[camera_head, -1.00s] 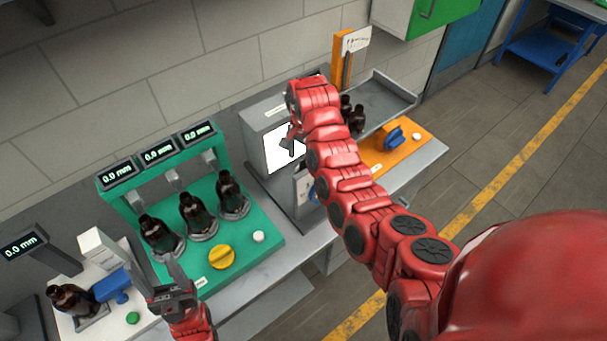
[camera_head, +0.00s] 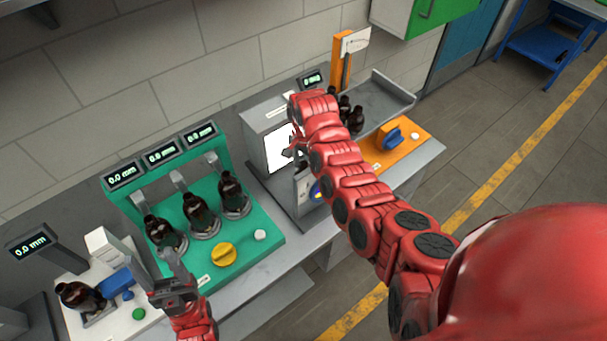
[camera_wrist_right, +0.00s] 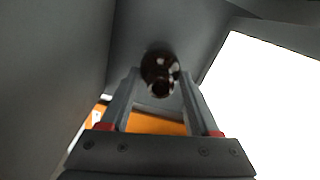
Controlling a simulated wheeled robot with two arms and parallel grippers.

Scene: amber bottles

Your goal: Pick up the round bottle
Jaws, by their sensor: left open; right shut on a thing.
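My right gripper (camera_wrist_right: 160,95) has its two fingers on either side of a dark amber bottle (camera_wrist_right: 160,72) with a rounded body, seen neck-on. In the head view my right gripper (camera_head: 293,149) is mostly hidden by its arm, in front of the grey machine with the white screen, and the bottle in it cannot be made out. My left gripper (camera_head: 172,268) is open and empty at the front edge of the green fixture. Three amber bottles (camera_head: 160,232), (camera_head: 197,213), (camera_head: 233,194) stand upright on that fixture. Which shape each has is hard to tell.
The green fixture (camera_head: 262,259) has a yellow knob (camera_head: 223,254). A tilted bottle (camera_head: 78,297) lies on the white station at left. The orange panel (camera_head: 410,152) carries a blue knob. The grey machine (camera_head: 258,145) is close to my right gripper.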

